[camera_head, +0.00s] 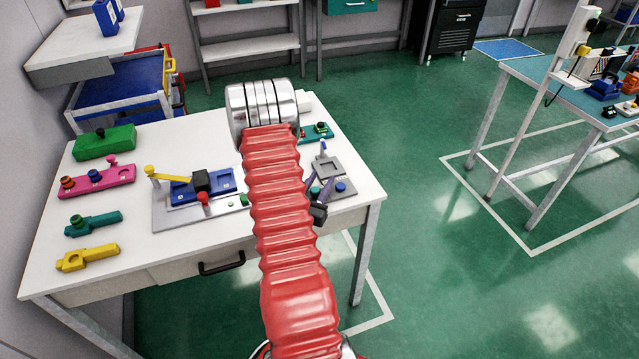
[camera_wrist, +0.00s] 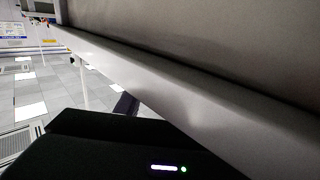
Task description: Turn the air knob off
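I cannot tell which knob is the air knob. A blue fixture (camera_head: 208,186) in the middle has a yellow-ended lever (camera_head: 168,174), a red knob (camera_head: 204,198) and a green knob (camera_head: 244,200). A grey block with a blue knob (camera_head: 340,187) stands near the right edge. My gripper is mostly hidden by my red arm; a dark part (camera_head: 318,213) shows beside it. Its fingers are unclear.
A green block (camera_head: 105,143) lies at the table's back left. A drawer handle (camera_head: 222,263) sticks out at the front. A blue cart (camera_head: 120,85) and shelves (camera_head: 250,45) stand behind. Another table (camera_head: 535,95) is at right, with open green floor between.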

